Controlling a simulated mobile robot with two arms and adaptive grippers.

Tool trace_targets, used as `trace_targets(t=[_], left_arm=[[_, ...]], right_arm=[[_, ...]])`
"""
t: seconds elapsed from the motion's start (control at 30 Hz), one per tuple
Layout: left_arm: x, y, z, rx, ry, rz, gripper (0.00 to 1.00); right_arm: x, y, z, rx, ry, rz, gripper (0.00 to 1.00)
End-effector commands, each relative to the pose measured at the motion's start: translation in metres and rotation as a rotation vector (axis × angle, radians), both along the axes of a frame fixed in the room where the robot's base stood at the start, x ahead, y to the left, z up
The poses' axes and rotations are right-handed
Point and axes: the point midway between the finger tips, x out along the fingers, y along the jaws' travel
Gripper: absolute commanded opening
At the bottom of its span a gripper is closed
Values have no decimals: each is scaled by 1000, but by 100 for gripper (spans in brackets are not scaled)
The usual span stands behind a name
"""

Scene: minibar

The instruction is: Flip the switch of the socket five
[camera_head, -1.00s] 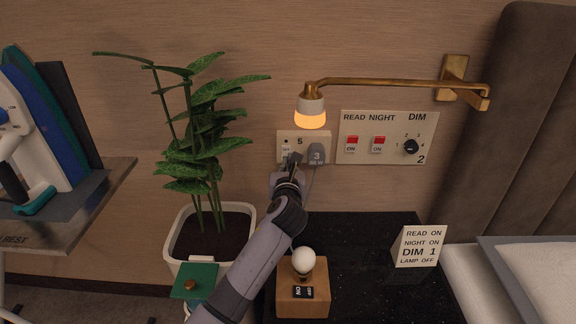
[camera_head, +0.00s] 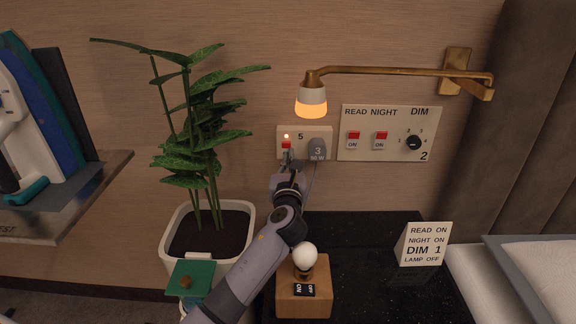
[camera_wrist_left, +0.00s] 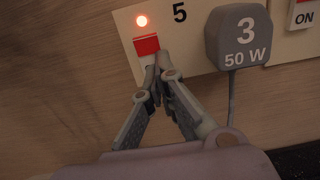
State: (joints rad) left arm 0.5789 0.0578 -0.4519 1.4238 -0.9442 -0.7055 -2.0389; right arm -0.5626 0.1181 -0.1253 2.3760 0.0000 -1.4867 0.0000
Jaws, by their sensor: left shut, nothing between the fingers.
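The socket five plate (camera_head: 321,131) is on the wall under the lamp, marked "5". Its switch (camera_head: 286,145) shows red and a small indicator light above it glows red. In the left wrist view the red switch (camera_wrist_left: 146,44) is just beyond the fingertips. My left gripper (camera_head: 287,157) is shut and empty, with its tips (camera_wrist_left: 155,62) at the lower edge of the switch. I cannot tell whether they touch it. A grey plug marked "3, 50 W" (camera_wrist_left: 239,40) sits on the right of the plate. My right gripper is not in view.
A panel (camera_head: 388,150) with READ and NIGHT switches and a DIM knob is to the right. A brass lamp (camera_head: 311,100) glows above the plate. A potted plant (camera_head: 200,150) stands close left. A wooden block with a bulb (camera_head: 304,300) and a sign (camera_head: 424,244) are on the black table.

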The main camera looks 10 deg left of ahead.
Motion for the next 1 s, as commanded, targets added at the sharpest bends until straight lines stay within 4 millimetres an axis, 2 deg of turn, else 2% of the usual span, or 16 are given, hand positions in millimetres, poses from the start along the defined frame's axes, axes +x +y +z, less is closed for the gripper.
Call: trace_targets(t=[0.03,0.27,0.7,0.83,1.0], left_arm=[[2,5,8,-1,-9,7,0],[-3,4,9,-1,-10,8,0],[-68,-12,-1,0,-4,3,0],[-76,-14,-1,0,-3,2,0],[-78,-15,-2,0,-3,2,0]], right_arm=[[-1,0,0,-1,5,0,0],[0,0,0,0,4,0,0],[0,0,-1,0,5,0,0],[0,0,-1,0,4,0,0],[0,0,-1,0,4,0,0]])
